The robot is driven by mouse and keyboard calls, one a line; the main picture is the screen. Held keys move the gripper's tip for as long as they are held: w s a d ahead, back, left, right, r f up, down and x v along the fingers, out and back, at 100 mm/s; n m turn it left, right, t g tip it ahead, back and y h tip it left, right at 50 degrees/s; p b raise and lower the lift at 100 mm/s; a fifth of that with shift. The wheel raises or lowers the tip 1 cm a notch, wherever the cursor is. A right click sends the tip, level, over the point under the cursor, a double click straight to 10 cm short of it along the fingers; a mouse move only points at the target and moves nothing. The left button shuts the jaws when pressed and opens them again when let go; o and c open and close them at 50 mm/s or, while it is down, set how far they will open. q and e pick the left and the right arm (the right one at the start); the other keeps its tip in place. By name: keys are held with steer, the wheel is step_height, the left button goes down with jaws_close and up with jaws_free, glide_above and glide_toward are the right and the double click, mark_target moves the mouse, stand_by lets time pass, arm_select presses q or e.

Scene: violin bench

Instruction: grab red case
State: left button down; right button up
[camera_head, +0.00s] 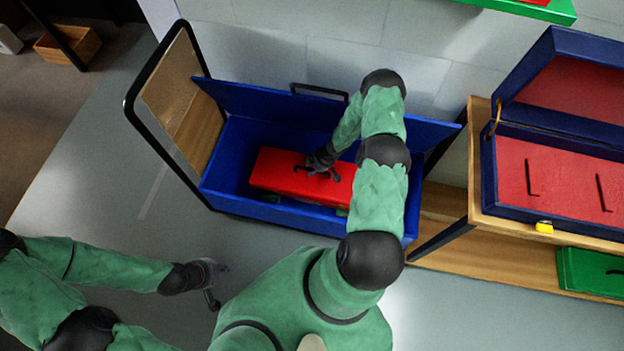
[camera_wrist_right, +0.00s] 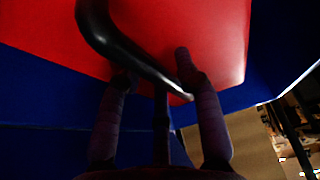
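The red case (camera_head: 281,174) lies inside a blue open-topped box (camera_head: 222,177), with its black handle (camera_wrist_right: 125,45) on top. My right gripper (camera_head: 326,166) reaches down into the box at the handle. In the right wrist view the red case (camera_wrist_right: 215,35) fills the top, and the fingers of my right gripper (camera_wrist_right: 155,85) are spread apart. The dark handle crosses the view close to the fingers; whether they touch it I cannot tell. My left gripper (camera_head: 215,284) is open and empty above the floor, left of my body. My right arm hides part of the case's right end.
A large open blue case with red lining (camera_head: 568,180) stands on a wooden shelf unit (camera_head: 450,201) at the right. A green case (camera_head: 590,272) sits on the lower shelf. A black-framed panel (camera_head: 172,95) stands at the box's left end. The floor to the left is clear.

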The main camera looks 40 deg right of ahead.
jaws_close()
steer(key=shift+w, duration=0.1)
steer(key=shift+r, duration=0.15)
